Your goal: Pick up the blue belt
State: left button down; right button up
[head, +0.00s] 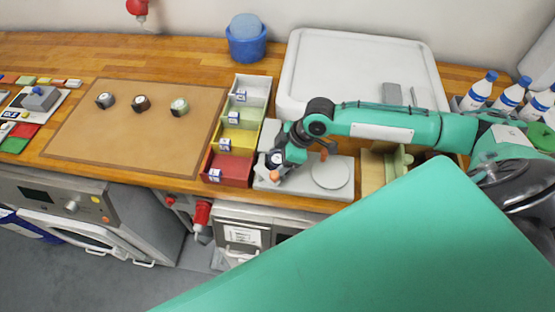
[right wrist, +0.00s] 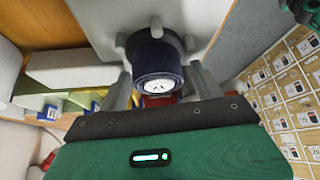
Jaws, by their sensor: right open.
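The blue belt (right wrist: 158,62) is a dark navy roll with a white round label on its end. In the right wrist view it sits between the two grey fingers of my open right gripper (right wrist: 159,85), with a finger on either side. I cannot tell whether they touch it. In the head view my right gripper (head: 279,160) is low over the left part of a light grey device, and the belt (head: 276,158) shows only as a small dark roll with a pale top, partly hidden by the gripper. My left gripper is not in view.
A row of open bins (head: 238,138) stands just left of the device (head: 348,192). Three other rolls (head: 141,103) rest on a brown mat (head: 130,148). A white tray (head: 305,60) and a blue tub (head: 246,48) are behind. Bottles (head: 508,97) stand at the right.

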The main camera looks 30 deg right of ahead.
jog(key=c, duration=0.8)
jog(key=shift+r, duration=0.1)
